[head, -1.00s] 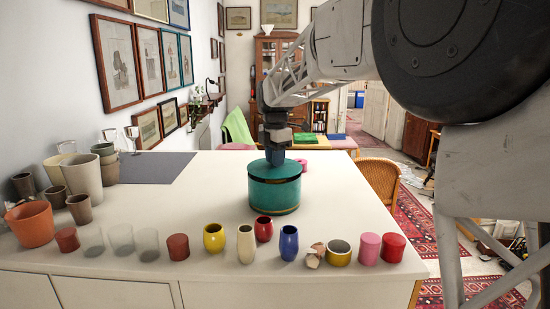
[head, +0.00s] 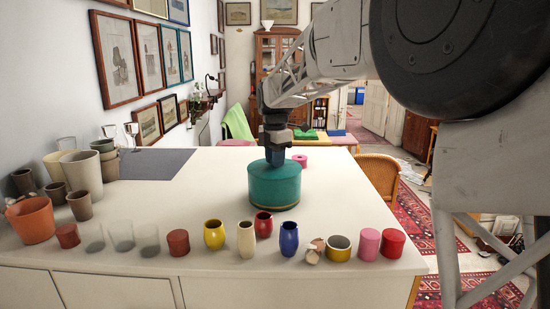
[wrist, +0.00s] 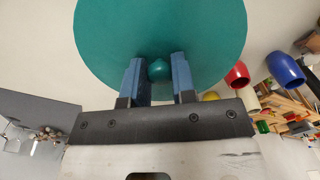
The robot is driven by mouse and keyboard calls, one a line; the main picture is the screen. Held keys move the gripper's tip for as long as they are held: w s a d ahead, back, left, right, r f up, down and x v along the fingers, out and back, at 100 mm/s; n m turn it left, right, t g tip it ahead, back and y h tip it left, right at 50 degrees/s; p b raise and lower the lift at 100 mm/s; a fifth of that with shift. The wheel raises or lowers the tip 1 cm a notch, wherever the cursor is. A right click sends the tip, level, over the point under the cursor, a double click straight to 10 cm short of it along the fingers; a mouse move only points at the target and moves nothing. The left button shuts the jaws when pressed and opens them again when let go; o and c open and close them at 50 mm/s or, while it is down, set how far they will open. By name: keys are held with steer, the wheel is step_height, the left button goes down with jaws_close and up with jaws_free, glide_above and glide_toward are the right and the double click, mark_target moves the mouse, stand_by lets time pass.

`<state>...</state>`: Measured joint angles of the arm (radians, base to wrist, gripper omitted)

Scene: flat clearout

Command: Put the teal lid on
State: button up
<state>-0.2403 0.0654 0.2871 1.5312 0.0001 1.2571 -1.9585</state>
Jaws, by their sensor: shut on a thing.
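The teal lid (head: 274,170) sits on top of a round teal pot (head: 274,194) with a gold band low on its side. Lid and pot look like one level drum, and I see no clear gap between them in the head view. My gripper (head: 277,160) is above the lid's middle, pointing down. In the wrist view the lid (wrist: 160,30) fills the top, and my gripper (wrist: 159,78) has its two blue fingers on either side of the teal knob (wrist: 159,70), shut on it. The fingertips partly hide the knob.
A row of small vessels lines the counter's front, including a yellow cup (head: 214,234), a red cup (head: 263,225) and a blue vase (head: 289,239). A pink ring (head: 300,160) lies behind the pot. Cups and pots crowd the left. The counter (head: 200,200) left of the pot is clear.

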steer(key=o, duration=1)
steer(key=shift+r, duration=3.9)
steer(key=shift+s+d, duration=0.1)
steer(key=shift+s+d, duration=0.15)
steer(key=shift+s, duration=0.1)
steer(key=s+d+f+m+t, duration=0.1)
steer(key=s+d+f+m, duration=0.35)
steer(key=s, duration=0.65)
steer(key=s+d+f+m, duration=0.2)
steer(key=s+d+m, duration=0.5)
steer(key=s, duration=0.5)
steer(key=s+d+f+m+t, duration=0.1)
steer(key=s+d+f+m, duration=0.2)
steer(key=s+d+m, duration=0.55)
steer(key=s+f+m, duration=0.1)
steer(key=s+f, duration=0.1)
steer(key=s, duration=0.3)
steer(key=s+f+m, duration=0.2)
steer(key=s+f, duration=0.1)
steer(key=s, duration=0.2)
steer(key=s+a+f+m, duration=0.1)
steer(key=s+f+m, duration=0.1)
steer(key=s, duration=0.3)
steer(key=shift+s+a+f+t, duration=0.1)
steer(key=shift+s+f+t, duration=0.15)
steer(key=shift+f, duration=0.4)
